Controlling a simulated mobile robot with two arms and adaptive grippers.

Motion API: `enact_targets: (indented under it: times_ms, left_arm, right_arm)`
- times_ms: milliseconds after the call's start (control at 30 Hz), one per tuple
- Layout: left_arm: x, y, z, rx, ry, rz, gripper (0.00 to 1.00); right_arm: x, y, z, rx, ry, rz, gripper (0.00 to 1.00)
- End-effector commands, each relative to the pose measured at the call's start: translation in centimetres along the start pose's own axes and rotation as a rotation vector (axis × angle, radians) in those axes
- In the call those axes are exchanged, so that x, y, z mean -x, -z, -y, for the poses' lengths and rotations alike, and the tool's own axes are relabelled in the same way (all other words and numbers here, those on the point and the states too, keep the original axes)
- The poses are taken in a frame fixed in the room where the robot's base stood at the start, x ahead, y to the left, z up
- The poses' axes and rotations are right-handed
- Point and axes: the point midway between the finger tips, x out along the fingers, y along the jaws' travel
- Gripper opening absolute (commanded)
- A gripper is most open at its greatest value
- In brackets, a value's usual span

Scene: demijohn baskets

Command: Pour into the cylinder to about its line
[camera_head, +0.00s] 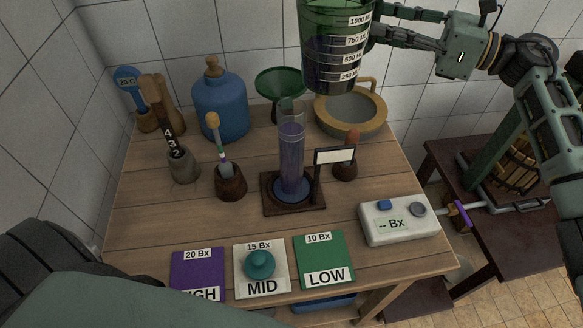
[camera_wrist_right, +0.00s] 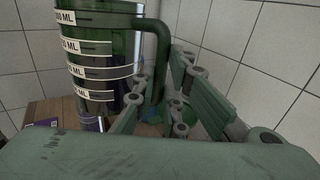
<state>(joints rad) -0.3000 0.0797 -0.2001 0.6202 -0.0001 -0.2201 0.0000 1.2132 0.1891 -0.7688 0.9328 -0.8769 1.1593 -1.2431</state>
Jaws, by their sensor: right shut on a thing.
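A green transparent jug (camera_head: 336,50) with white volume labels hangs above the back of the table, roughly upright. Dark purple liquid shows inside it. My right gripper (camera_head: 384,26) is shut on its handle. In the right wrist view the jug (camera_wrist_right: 103,60) and its handle (camera_wrist_right: 163,60) are close to the fingers. The clear cylinder (camera_head: 291,160) stands upright on a dark wooden base, below and left of the jug. Purple liquid fills much of it; its line cannot be made out. No stream shows between them. My left gripper is out of view.
A green funnel (camera_head: 281,83), a blue demijohn (camera_head: 220,106) and a round bowl (camera_head: 351,126) stand behind the cylinder. A small white sign (camera_head: 335,155) rises beside it. A white meter (camera_head: 398,220) reads "-- Bx". HIGH, MID and LOW cards (camera_head: 323,248) lie in front.

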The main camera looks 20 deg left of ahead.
Motion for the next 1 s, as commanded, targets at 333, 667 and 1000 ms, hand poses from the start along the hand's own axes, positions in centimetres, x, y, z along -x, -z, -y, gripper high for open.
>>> enact_targets:
  times_ms: [333,667,1000]
  left_arm:
    - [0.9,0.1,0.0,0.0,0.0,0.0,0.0]
    - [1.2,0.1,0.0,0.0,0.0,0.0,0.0]
    - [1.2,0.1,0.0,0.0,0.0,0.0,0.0]
  right_arm:
    - [0.9,-2.1,-2.6,0.002,-0.002,0.008,0.0]
    - [1.5,-3.2,-4.3,0.001,-0.001,0.008,0.0]
    - [1.5,-3.2,-4.3,0.0,-0.001,0.008,0.0]
